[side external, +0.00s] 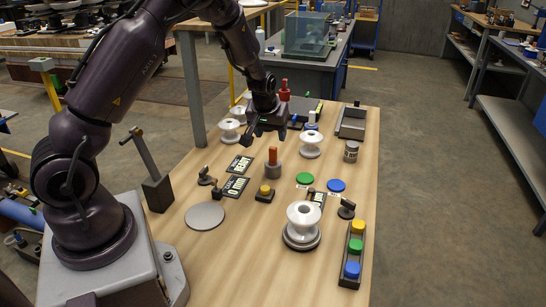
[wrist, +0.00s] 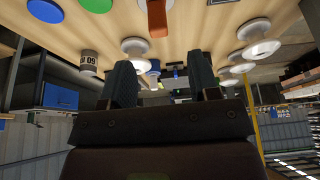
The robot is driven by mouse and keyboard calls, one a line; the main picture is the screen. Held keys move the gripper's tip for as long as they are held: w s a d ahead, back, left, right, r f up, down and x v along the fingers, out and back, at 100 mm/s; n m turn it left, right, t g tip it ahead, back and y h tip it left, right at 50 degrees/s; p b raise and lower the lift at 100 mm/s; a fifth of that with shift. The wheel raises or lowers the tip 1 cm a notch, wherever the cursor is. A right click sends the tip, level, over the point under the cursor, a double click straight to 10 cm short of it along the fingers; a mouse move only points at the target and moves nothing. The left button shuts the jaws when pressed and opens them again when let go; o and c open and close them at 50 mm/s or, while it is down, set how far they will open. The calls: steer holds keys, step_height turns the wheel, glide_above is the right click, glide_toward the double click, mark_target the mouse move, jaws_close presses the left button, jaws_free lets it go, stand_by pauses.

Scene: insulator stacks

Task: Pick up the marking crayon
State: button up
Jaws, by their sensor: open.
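An orange-red upright stick, which looks like the marking crayon (side external: 272,155), stands in a short grey round holder (side external: 272,170) near the middle of the table. In the wrist view the orange-red crayon (wrist: 157,18) shows at the top edge, partly cut off. My gripper (side external: 265,137) is open, with its fingers pointing down, above and a little behind the crayon. Nothing is between the fingers. In the wrist view the two dark fingers (wrist: 162,78) stand apart, and the crayon lies beyond their tips.
White insulators stand at front (side external: 302,225), right (side external: 311,143) and back left (side external: 229,130). A grey cup (side external: 351,152) stands right.

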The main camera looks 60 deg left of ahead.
mark_target(273, 148)
steer(key=x, duration=0.3)
steer(key=shift+f, duration=0.2)
steer(key=shift+s+d+x, duration=0.15)
steer(key=shift+x, duration=1.2)
steer(key=shift+s+d+x, duration=0.1)
steer(key=shift+x, duration=1.3)
steer(key=shift+f, duration=0.1)
steer(key=c, duration=1)
